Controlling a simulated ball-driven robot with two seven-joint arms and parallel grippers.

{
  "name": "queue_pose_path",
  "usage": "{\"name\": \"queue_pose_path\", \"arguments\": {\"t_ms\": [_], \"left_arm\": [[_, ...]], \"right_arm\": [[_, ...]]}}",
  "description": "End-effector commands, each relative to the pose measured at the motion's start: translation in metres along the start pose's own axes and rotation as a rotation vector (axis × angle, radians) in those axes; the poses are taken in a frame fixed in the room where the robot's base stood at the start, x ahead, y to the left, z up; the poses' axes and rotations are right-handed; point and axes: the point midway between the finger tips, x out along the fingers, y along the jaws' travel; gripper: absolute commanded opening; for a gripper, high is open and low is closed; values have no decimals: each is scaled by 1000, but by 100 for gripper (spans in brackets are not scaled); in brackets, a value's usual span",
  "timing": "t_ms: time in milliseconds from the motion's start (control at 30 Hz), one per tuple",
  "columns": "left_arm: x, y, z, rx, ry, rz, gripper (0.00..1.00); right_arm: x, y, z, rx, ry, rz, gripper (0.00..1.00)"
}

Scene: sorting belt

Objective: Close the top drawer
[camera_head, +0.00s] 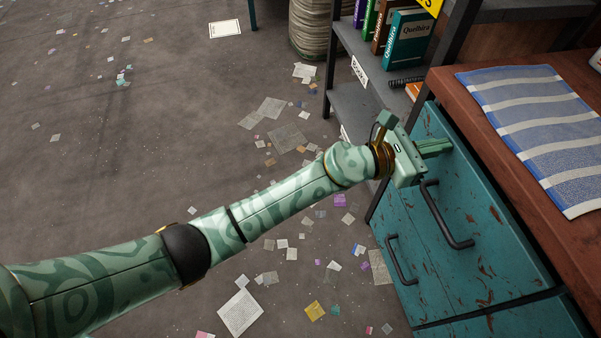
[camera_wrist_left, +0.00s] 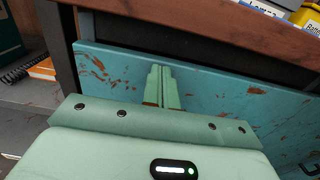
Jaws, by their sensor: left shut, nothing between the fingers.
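The top drawer (camera_head: 470,200) has a worn teal front with a dark bar handle (camera_head: 447,218), under the wooden top. In the left wrist view the teal front (camera_wrist_left: 215,95) spans the middle, and a dark strip shows between its upper edge and the wooden top. How far the drawer stands out is hard to tell. My left gripper (camera_head: 447,146) is shut and empty, its fingertips at the front's upper part, away from the handle. Its fingers (camera_wrist_left: 160,74) overlap the teal front in the wrist view; I cannot tell whether they touch. My right gripper is not in view.
A lower handle (camera_head: 400,260) sits below on the teal cabinet. A striped blue cloth (camera_head: 535,125) lies on the wooden top (camera_head: 478,122). A grey shelf (camera_head: 358,95) with books stands beyond. Paper scraps litter the open floor (camera_head: 130,160) at left.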

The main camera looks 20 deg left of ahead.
Motion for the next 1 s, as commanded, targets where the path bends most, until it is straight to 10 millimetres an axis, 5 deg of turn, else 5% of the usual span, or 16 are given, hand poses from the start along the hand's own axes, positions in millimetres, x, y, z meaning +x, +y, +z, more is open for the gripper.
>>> {"name": "queue_pose_path", "arguments": {"t_ms": [1000], "left_arm": [[1, 8, 5, 4, -9, 3, 0]], "right_arm": [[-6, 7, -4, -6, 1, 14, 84]]}}
